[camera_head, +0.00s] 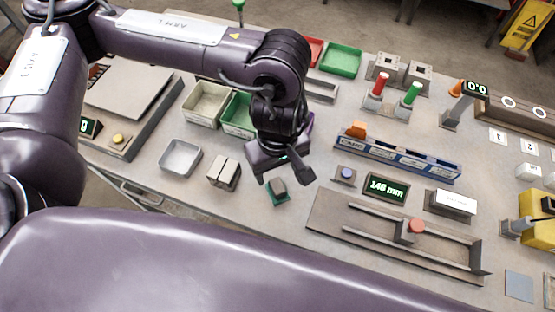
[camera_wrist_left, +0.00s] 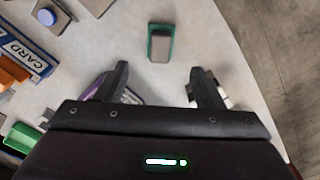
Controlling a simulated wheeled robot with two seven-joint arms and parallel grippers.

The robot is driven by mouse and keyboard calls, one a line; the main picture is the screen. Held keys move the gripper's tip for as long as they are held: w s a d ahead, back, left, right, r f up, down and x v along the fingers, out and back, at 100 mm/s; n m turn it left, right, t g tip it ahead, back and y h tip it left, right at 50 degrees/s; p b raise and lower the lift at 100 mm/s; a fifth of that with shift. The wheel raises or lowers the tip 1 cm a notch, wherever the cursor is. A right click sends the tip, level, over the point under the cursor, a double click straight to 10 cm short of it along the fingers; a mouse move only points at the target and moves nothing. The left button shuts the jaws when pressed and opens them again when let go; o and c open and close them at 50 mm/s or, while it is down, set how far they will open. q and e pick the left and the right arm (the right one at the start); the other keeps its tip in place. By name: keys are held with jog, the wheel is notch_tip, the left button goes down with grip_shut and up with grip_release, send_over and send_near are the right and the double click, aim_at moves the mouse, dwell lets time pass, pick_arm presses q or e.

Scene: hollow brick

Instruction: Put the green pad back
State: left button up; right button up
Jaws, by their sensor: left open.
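A small green pad with a grey block on its top (camera_head: 278,191) lies on the table near its front edge. It also shows in the left wrist view (camera_wrist_left: 161,43), beyond and between my fingertips. The join between green and grey is too small to make out. My left gripper (camera_head: 281,172) is above and behind it, apart from it, with its jaws open and nothing between them. The spread fingers show in the left wrist view (camera_wrist_left: 160,78). My right gripper is not in view.
A two-part grey block (camera_head: 224,173) and a metal tray (camera_head: 180,158) stand left of the pad. A green bin (camera_head: 238,116) is partly behind my arm. To the right are a blue card rail (camera_head: 396,157), a display reading 148 mm (camera_head: 386,188) and a slide gauge (camera_head: 400,235).

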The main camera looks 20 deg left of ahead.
pick_arm(q)
jog(key=shift+r, duration=1.25)
